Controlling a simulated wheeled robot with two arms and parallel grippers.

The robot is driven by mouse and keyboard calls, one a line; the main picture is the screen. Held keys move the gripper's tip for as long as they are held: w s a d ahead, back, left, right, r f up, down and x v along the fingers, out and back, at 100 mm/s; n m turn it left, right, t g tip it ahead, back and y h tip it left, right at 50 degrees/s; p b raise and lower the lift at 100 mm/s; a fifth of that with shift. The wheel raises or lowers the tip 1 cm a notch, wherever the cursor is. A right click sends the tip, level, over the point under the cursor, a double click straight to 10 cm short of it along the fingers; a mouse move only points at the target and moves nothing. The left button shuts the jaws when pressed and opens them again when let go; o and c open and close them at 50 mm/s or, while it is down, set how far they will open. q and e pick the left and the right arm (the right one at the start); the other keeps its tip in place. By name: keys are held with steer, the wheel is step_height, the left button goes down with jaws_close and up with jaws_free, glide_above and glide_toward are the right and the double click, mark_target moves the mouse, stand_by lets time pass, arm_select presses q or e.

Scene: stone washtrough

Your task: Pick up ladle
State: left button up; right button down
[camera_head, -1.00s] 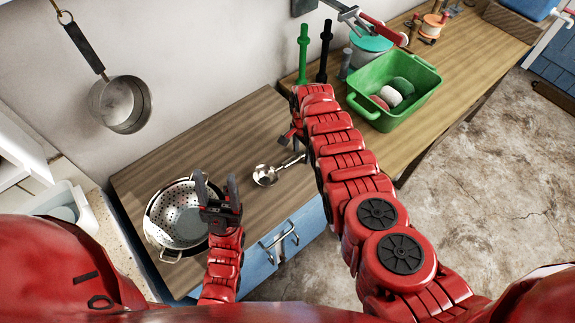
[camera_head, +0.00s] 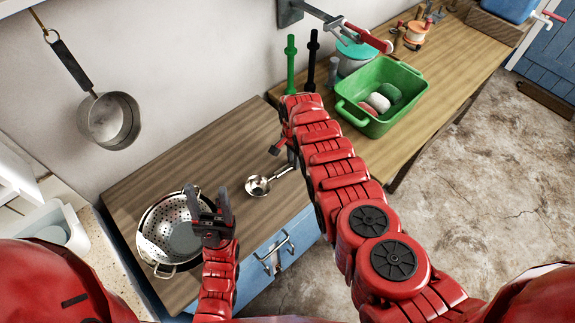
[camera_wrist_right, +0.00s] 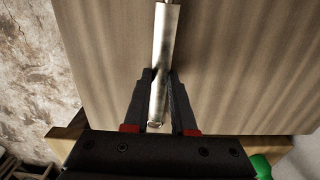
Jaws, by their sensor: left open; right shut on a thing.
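The metal ladle (camera_head: 257,186) lies over the wooden counter, its round bowl toward the left and its handle reaching right under my right arm. My right gripper (camera_head: 288,152) is at the handle end. In the right wrist view, the fingers of my right gripper (camera_wrist_right: 161,78) are on both sides of the flat metal ladle handle (camera_wrist_right: 164,50), shut on it. The ladle bowl is outside that view. I cannot tell whether the ladle touches the counter. My left gripper (camera_head: 209,205) is open and empty, in front of the colander's right side.
A metal colander (camera_head: 160,215) stands on the left of the wooden counter (camera_head: 200,155). A pan (camera_head: 108,120) hangs on the wall. A green basin (camera_head: 405,85) with several rounded items stands on the right counter, near green and black upright handles (camera_head: 291,65).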

steer(key=shift+r+p, duration=0.45)
steer(key=shift+r, duration=0.25)
step_height(320, 180, up, 2)
steer(key=shift+a+r+p, duration=0.1)
steer(key=shift+p, duration=0.4)
steer(key=shift+s+r, duration=0.15)
steer(key=shift+s, duration=0.4)
steer(key=s, duration=0.7)
steer(key=shift+a+r, duration=0.25)
steer(key=s+p, duration=0.3)
steer(key=s, duration=0.1)
steer(key=s+r+p, duration=0.1)
steer(key=s+p, duration=0.1)
steer(key=shift+s+a+p, duration=0.1)
steer(key=shift+s+p, duration=0.25)
steer(key=shift+s, duration=0.05)
steer(key=shift+s+f+p, duration=0.2)
steer(key=shift+s+p, duration=0.25)
steer(key=shift+s, duration=0.15)
